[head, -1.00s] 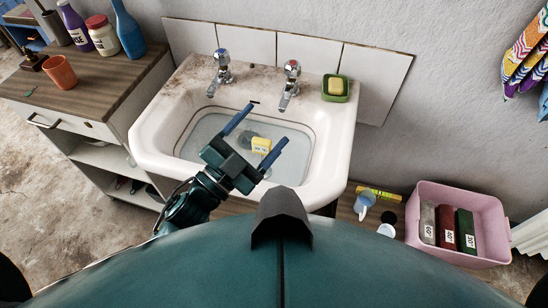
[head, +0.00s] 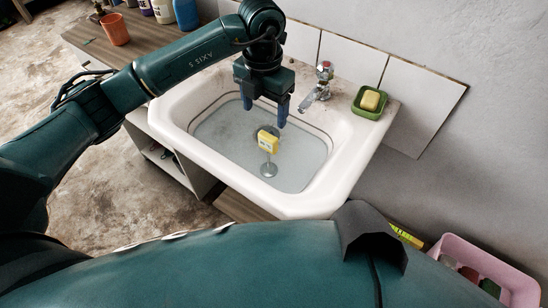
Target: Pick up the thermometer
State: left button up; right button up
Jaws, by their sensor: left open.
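A small yellow block with a pale marked face (head: 267,141) stands in the water of the white sink (head: 290,205). A grey stem joins it to a round grey disc below; I take this to be the thermometer. My left gripper (head: 264,109) points down over the sink with its two blue fingers apart and empty. It is just above and behind the yellow block in the picture, and I see no contact. The arm hides the left tap. My right gripper is not in view.
A green dish with yellow soap (head: 369,101) sits on the sink's right rim beside a tap (head: 321,82). An orange cup (head: 115,29) and bottles stand on the counter at left. A pink crate (head: 478,262) and a yellow marked strip (head: 405,237) are at lower right.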

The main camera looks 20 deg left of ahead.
aim_at(268, 145)
pick_arm(q)
notch_tip(268, 145, down, 6)
jog(key=shift+s+f, duration=0.1)
jog(key=shift+d+f+p, duration=0.15)
jog(key=shift+f+p, duration=0.1)
jog(key=shift+f, duration=1.3)
jog(key=shift+d+f+p, duration=0.15)
jog(key=shift+f+p, duration=0.1)
jog(key=shift+f, duration=1.3)
jog(key=shift+r, duration=0.1)
grip_shut()
